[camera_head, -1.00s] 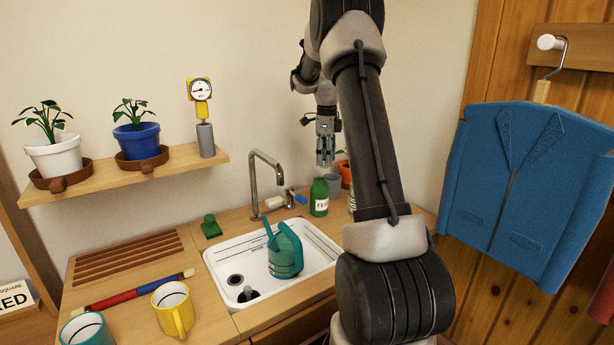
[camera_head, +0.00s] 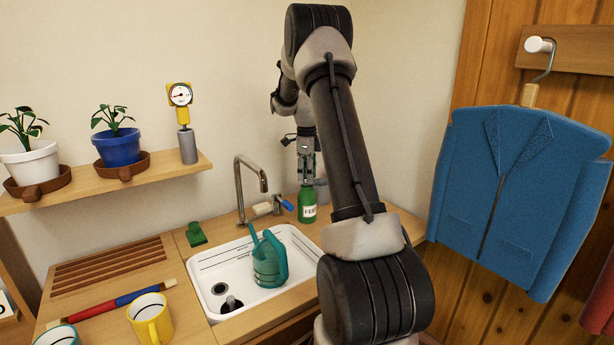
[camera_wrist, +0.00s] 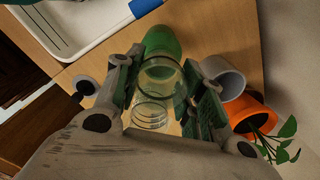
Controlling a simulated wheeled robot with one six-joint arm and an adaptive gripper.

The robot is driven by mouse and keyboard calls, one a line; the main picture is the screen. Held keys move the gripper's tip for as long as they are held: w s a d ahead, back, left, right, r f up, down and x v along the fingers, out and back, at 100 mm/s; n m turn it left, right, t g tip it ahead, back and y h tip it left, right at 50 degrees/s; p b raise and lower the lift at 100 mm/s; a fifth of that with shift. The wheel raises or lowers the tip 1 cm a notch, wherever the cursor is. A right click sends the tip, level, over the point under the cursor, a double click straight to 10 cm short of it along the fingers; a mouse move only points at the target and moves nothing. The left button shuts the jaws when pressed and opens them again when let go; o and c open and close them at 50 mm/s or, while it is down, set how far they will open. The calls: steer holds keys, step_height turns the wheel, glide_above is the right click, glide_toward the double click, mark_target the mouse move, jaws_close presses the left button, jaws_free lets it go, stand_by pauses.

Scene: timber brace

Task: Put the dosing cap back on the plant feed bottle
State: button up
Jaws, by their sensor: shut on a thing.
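The green plant feed bottle (camera_head: 308,207) stands upright on the counter to the right of the sink. In the wrist view its green body (camera_wrist: 162,40) shows just beyond the fingertips. My gripper (camera_head: 306,172) is over the bottle, pointing down. In the wrist view my gripper (camera_wrist: 160,84) is shut on a clear, ringed dosing cap (camera_wrist: 152,108). The cap overlaps the bottle's top in that view. I cannot tell whether the cap touches the neck or hangs just above it.
A grey cup (camera_wrist: 224,76) and an orange plant pot (camera_wrist: 252,115) stand close beside the bottle. The tap (camera_head: 240,185) and the white sink (camera_head: 215,265) with a teal watering can (camera_head: 268,265) are to the left. A blue jacket (camera_head: 520,190) hangs at the right.

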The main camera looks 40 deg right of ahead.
steer(key=shift+f, duration=0.35)
steer(key=o, duration=1)
step_height(320, 180, up, 12)
steer(key=s+a+r+n+t, duration=0.1)
steer(key=s+a+r+n, duration=0.65)
steer(key=a, duration=0.25)
steer(key=s+a+r+n+t, duration=0.1)
steer(key=s+a+n, duration=0.45)
steer(key=s, duration=0.35)
steer(key=s+a+r+n+t, duration=0.1)
steer(key=s+a+n, duration=0.4)
steer(key=s+n, duration=0.25)
steer(key=s+a+f+n, duration=0.1)
steer(key=s+n, duration=0.1)
steer(key=s, duration=0.1)
steer(key=s+a+f+n+t, duration=0.1)
steer(key=s+f+n, duration=0.1)
steer(key=s, duration=0.1)
steer(key=s+a+f+n, duration=0.1)
steer(key=s+f+n, duration=0.1)
steer(key=s+n, duration=0.1)
steer(key=shift+s+f+t, duration=0.1)
steer(key=shift+f+t, duration=0.05)
steer(key=shift+t, duration=0.15)
